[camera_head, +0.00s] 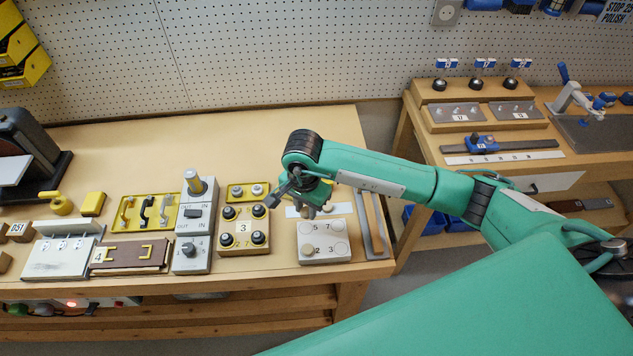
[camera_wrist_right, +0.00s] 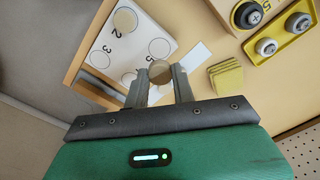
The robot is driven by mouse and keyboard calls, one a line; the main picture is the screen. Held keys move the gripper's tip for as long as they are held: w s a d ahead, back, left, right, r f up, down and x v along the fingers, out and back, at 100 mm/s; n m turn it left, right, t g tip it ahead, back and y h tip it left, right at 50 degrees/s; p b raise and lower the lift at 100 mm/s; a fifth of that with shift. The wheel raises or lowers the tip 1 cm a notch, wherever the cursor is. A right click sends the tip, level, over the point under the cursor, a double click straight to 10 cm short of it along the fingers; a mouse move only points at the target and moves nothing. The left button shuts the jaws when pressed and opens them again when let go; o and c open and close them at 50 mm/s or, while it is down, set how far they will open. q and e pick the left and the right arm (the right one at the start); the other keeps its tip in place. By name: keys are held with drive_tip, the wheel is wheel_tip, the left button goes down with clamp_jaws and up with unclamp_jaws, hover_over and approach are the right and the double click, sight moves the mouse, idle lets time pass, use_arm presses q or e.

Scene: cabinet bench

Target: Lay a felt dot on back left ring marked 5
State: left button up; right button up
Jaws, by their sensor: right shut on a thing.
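The white ring board (camera_head: 325,256) lies near the bench's front right, with rings marked 5, 7, 2 and 3. The back left ring marked 5 (camera_head: 305,228) looks bare. A tan dot (camera_wrist_right: 125,20) lies on the ring marked 2, as the right wrist view shows. My right gripper (camera_head: 315,205) is above the board's back edge; in the wrist view it (camera_wrist_right: 159,88) is shut on a round tan felt dot (camera_wrist_right: 160,74) held between its fingertips. How high the dot is above the board I cannot tell. My left gripper is out of view.
A block with black knobs marked 3 (camera_head: 243,227) stands just left of the board. A grey tray with a wooden bar (camera_head: 372,225) lies to its right. Olive square pads (camera_wrist_right: 226,77) and a white strip (camera_wrist_right: 199,57) lie behind the board.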

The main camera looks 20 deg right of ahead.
sight(306, 228)
drive_tip(key=shift+s+a+f, duration=0.15)
drive_tip(key=shift+a+f, duration=0.05)
drive_tip(key=shift+f, duration=0.1)
drive_tip(key=shift+f+b, duration=0.4)
drive_tip(key=shift+f, duration=0.55)
wheel_tip(306, 228, down, 3)
drive_tip(key=shift+r+b, duration=0.15)
drive_tip(key=shift+b, duration=0.75)
drive_tip(key=shift+f+b, duration=0.35)
drive_tip(key=shift+r, duration=0.1)
drive_tip(key=shift+b, duration=0.65)
drive_tip(key=shift+f+b, duration=0.35)
drive_tip(key=shift+b, duration=0.2)
